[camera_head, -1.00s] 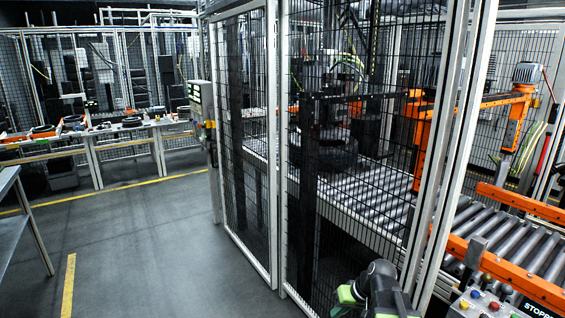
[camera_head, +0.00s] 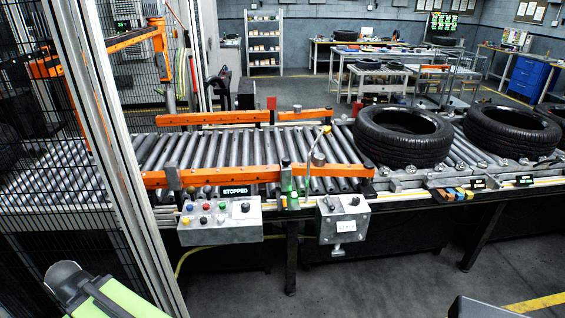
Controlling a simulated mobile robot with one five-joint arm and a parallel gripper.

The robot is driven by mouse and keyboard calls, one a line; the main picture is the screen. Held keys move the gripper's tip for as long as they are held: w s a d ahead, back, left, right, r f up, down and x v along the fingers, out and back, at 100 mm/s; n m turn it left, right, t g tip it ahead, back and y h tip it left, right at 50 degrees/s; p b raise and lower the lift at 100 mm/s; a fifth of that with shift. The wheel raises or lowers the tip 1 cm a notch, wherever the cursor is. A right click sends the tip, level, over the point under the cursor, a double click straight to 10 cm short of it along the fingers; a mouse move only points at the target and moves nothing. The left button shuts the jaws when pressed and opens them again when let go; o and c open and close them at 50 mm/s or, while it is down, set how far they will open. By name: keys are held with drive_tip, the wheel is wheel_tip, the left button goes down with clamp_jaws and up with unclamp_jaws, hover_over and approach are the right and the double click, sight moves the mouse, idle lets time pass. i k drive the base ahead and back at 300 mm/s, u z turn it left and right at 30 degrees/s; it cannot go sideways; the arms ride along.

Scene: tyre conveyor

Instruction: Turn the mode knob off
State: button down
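A grey control box (camera_head: 218,234) is mounted on the front of the roller conveyor, left of centre. It has several coloured buttons and a black knob (camera_head: 244,207) at its right, under a display reading STOPPED (camera_head: 236,190). A second grey box (camera_head: 343,226) stands to its right, with another black knob (camera_head: 354,201) on top. The markings are too small to read, so I cannot tell which knob is the mode knob or how either is set. Part of my green and black arm shows at the lower left, apart from both boxes. My gripper's fingertips are not visible.
Orange guide rails (camera_head: 255,174) run along the rollers. A mesh fence with a white post (camera_head: 125,160) stands at the left. Dark floor (camera_head: 390,285) is open in front.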

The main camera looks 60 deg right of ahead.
sight(245, 207)
drive_tip(key=z, duration=1.9)
drive_tip(key=k, duration=0.95)
drive_tip(key=i, duration=0.95)
drive_tip(key=z, duration=0.1)
